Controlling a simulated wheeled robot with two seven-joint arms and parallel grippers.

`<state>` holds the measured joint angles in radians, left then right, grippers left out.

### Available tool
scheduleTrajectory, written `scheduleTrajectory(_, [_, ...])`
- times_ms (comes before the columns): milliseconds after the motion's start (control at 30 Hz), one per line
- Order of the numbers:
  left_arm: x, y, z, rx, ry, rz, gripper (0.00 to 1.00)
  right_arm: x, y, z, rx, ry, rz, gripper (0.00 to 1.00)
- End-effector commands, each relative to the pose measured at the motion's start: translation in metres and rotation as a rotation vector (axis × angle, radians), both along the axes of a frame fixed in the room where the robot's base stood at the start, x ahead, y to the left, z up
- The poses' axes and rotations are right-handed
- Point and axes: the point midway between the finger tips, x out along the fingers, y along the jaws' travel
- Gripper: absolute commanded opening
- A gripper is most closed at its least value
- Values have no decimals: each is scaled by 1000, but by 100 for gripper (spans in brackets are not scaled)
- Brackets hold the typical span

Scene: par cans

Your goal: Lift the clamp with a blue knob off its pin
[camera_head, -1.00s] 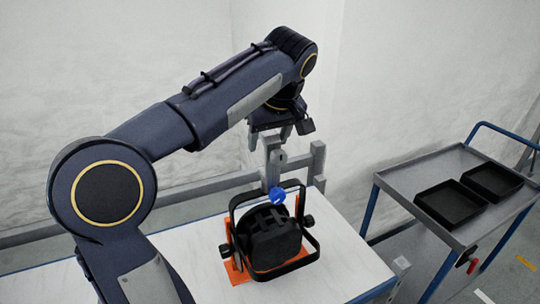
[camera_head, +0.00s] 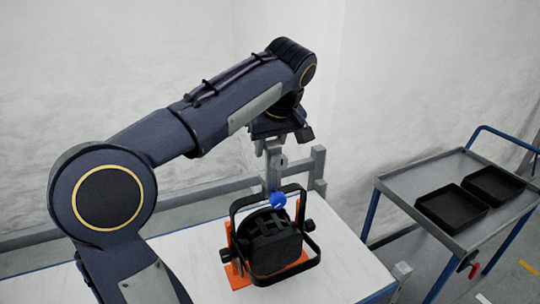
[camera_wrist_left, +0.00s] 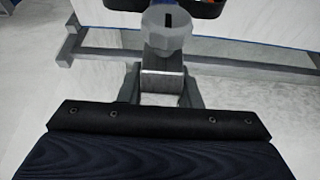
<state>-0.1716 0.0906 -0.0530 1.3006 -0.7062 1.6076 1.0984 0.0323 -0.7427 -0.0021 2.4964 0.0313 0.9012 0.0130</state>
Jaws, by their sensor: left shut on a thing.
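The clamp with a blue knob (camera_head: 276,200) stands upright in the head view, its grey body (camera_head: 274,173) rising above the knob. My left gripper (camera_head: 273,148) comes down from above and is shut on the upper part of the grey body. In the left wrist view its fingers (camera_wrist_left: 162,88) sit on either side of a grey metal block (camera_wrist_left: 162,72), with a slotted grey knob (camera_wrist_left: 167,32) in front. The pin is hidden or cannot be told apart. My right gripper is not in view.
A black par can (camera_head: 275,248) with a black yoke stands close below the clamp, with orange parts (camera_head: 237,279) around it, on a white table (camera_head: 335,277). A grey rail with a post (camera_head: 318,166) runs behind. A trolley (camera_head: 403,190) with two black trays stands right.

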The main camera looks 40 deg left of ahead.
Motion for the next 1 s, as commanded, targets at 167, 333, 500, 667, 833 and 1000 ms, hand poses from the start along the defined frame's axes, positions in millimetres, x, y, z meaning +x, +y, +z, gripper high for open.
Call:
scheduleTrajectory(167, [0, 0, 5, 0, -1, 0, 0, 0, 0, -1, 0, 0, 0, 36])
scheduleTrajectory(333, [1, 0, 23, 0, -4, 1, 0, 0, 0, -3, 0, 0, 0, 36])
scheduleTrajectory(500, [-2, -19, 52, -1, -5, -6, 0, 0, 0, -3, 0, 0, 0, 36])
scheduleTrajectory(667, [-7, -49, 90, 0, -5, -7, 0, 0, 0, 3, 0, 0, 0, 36])
scheduleTrajectory(833, [-16, -92, 116, 1, -1, -9, 0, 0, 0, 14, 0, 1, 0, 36])
scheduleTrajectory(1000, [-22, -123, 126, 3, -1, -5, 0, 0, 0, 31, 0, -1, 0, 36])
